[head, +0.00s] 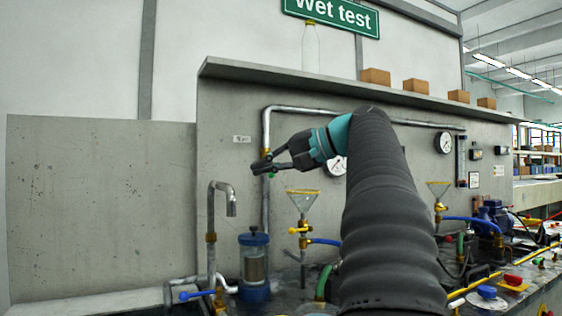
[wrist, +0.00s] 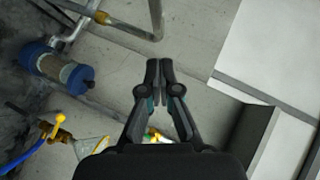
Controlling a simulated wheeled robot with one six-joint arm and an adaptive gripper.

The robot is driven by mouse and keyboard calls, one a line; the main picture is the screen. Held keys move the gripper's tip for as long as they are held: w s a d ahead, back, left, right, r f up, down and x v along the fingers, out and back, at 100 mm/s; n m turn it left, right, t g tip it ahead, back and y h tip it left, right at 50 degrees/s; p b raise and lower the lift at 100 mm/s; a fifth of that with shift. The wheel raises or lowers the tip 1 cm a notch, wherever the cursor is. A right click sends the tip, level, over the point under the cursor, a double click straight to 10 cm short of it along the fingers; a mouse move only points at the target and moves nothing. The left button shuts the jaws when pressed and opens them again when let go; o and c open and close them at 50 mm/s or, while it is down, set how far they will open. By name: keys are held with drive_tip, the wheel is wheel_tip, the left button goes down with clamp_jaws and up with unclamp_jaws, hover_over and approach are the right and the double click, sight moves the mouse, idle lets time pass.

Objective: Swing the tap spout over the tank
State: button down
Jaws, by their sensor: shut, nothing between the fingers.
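The tap spout (head: 222,187) is a grey hooked pipe at the left of the bench in the head view. Its open end points down, to the right of its riser. A brass collar sits lower on the riser. My gripper (head: 260,166) is above and to the right of the spout, apart from it and empty. In the wrist view my gripper (wrist: 159,64) has its fingertips together. A bent grey pipe with a brass collar, apparently the tap spout (wrist: 135,27), lies just beyond the tips. I cannot clearly tell which vessel is the tank.
A blue-capped filter (head: 254,268) stands right of the tap, with a blue lever (head: 198,294) low at the left. A funnel (head: 303,200) over a yellow valve is farther right. A wall pipe (head: 265,215) runs behind my gripper. A shelf (head: 300,79) overhangs above.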

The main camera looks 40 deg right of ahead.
drive_tip(key=shift+w+a+f+b, duration=0.2)
drive_tip(key=shift+w+a+f, duration=0.2)
drive_tip(key=shift+a, duration=0.4)
drive_tip(key=shift+w+a+f+b, duration=0.15)
drive_tip(key=shift+w+a+f, duration=0.25)
drive_tip(key=shift+a, duration=0.4)
drive_tip(key=shift+w+a+f+b, duration=0.2)
drive_tip(key=shift+w+a+f, duration=0.2)
drive_tip(key=shift+a, duration=0.4)
drive_tip(key=shift+a, duration=0.1)
